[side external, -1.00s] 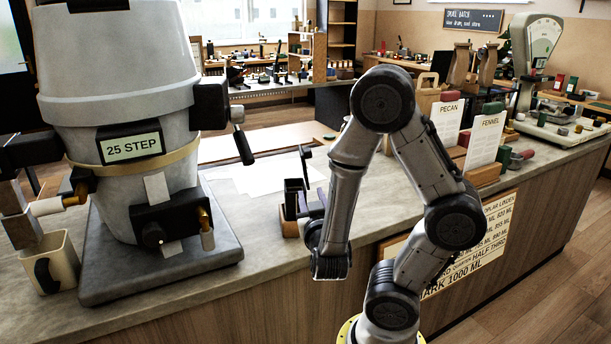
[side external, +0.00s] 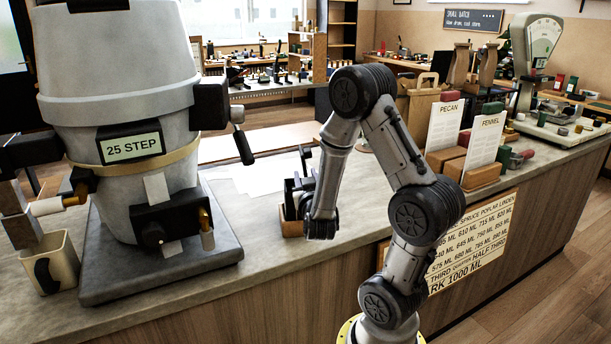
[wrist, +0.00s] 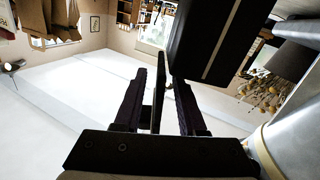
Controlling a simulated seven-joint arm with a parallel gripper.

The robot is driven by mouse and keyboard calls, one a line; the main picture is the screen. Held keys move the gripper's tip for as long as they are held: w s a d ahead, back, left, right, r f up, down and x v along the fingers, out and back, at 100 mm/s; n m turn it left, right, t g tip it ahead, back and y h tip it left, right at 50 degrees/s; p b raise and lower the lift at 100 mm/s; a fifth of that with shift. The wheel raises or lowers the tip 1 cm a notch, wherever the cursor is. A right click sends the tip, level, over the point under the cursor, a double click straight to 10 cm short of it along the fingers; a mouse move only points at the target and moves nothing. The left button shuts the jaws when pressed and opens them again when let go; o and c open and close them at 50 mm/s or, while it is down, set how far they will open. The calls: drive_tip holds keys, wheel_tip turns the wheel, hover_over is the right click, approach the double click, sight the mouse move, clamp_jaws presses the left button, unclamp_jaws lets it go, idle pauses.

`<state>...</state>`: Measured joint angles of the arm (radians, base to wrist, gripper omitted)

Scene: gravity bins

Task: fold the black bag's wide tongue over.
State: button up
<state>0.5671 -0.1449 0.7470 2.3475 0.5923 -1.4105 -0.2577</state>
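My gripper (wrist: 163,90) is near the middle of the wrist view, its two dark fingers apart with bright background between them. A thin dark upright strip stands in that gap, and I cannot tell whether it is the bag's tongue. A large dark panel (wrist: 205,40) with a pale edge line leans in above the right finger. It may be the black bag. In the side view my gripper (side external: 293,190) is low over the counter by a small wooden block (side external: 291,228). Dark parts overlap there, so bag and fingers are hard to separate.
A grey hopper machine (side external: 125,120) labelled 25 STEP stands on a slab at left, with a cream jug (side external: 52,265) beside it. White paper sheets (side external: 255,178) lie behind my gripper. Sample cards (side external: 488,138) and a scale (side external: 540,50) stand at right.

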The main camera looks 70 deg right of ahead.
drive_tip(key=shift+w+d, duration=0.2)
drive_tip(key=shift+d, duration=0.3)
clamp_jaws()
drive_tip(key=shift+a, duration=0.1)
drive_tip(key=shift+w+a+f+n, duration=0.1)
drive_tip(key=shift+w+n, duration=0.1)
drive_tip(key=shift+n, duration=0.75)
drive_tip(key=shift+w+a+n, duration=0.1)
drive_tip(key=shift+w+n, duration=0.05)
drive_tip(key=shift+n, duration=0.75)
drive_tip(key=shift+w+f+n, duration=0.1)
drive_tip(key=shift+w+n, duration=0.1)
drive_tip(key=shift+n, duration=0.75)
unclamp_jaws()
